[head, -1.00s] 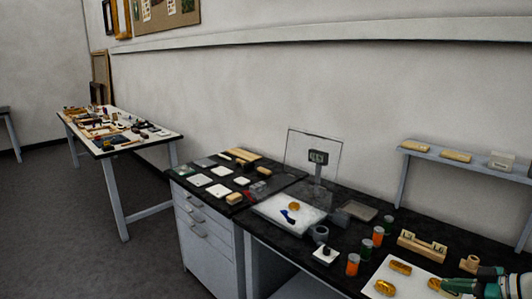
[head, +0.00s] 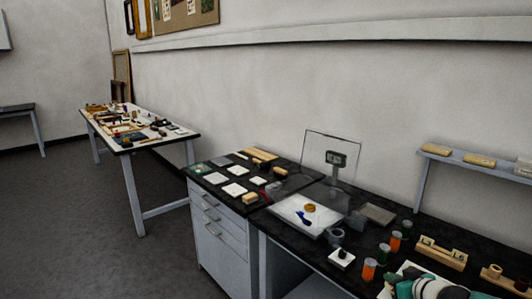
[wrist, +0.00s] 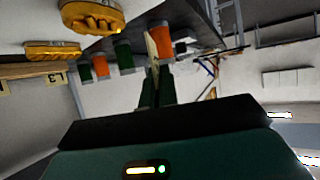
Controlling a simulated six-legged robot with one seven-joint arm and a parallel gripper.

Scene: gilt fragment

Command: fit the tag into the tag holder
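My gripper (wrist: 154,80) shows in the wrist view with its dark fingers close together. A thin cream piece, seen edge-on, stands between the fingertips; it looks like the tag (wrist: 152,48). The tag's face and any marking are not visible. The tag holder, a pale wooden block with upright labelled pieces (head: 441,254), stands on the black bench at the right in the head view. A pale wooden edge with a label (wrist: 35,71), likely the same holder, shows at the left of the wrist view, apart from the tag. In the head view my arm hides the fingertips.
Orange jars (head: 369,268) and green-topped jars stand left of the holder. Gilt fragments (wrist: 92,16) lie near my gripper in the wrist view. A small wooden piece (head: 496,278) is right of the holder. A scale (head: 308,216) stands farther left.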

